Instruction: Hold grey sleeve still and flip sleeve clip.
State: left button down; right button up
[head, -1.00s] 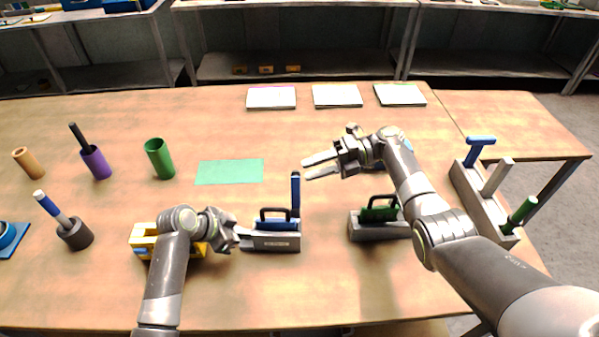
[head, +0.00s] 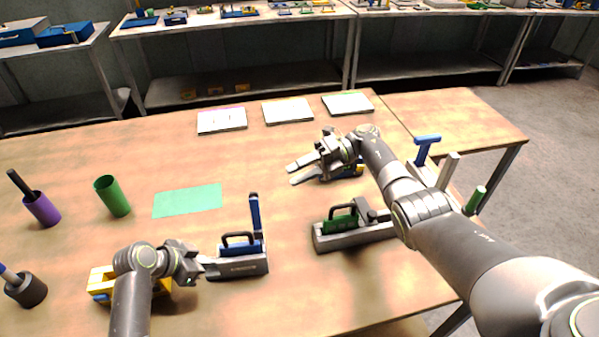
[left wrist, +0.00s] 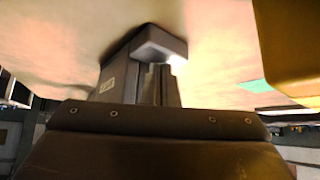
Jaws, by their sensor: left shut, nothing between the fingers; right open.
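A grey block-like body (head: 240,267) stands on the table in the head view, with a blue handle piece on top and a blue lever (head: 256,218) upright at its far right end. I take these for the grey sleeve and its clip; no readable label settles it. My left gripper (head: 210,266) is shut and empty, its fingertips at the body's left end; contact cannot be told. In the left wrist view a grey part with a pale label (left wrist: 108,83) shows close by the fingers. My right gripper (head: 292,174) is open and empty above the table, behind and right of the lever.
A similar grey base with a green handle (head: 340,220) stands right. A yellow block (head: 101,281) lies by my left wrist. A green mat (head: 187,200), green cup (head: 113,196), purple cup (head: 42,209) and white pads (head: 287,111) lie around. A blue and yellow object is partly hidden behind my right gripper.

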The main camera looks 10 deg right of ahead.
pick_arm(q)
notch_tip(320, 180, up, 2)
jog(key=shift+w+p, duration=0.15)
jog(key=shift+p, duration=0.55)
notch_tip(320, 180, up, 2)
jog(key=shift+r+p, duration=0.1)
jog(key=shift+p, duration=0.9)
notch_tip(320, 180, up, 3)
jog(key=p, duration=0.2)
jog(key=shift+p, duration=0.3)
jog(key=shift+f, duration=0.25)
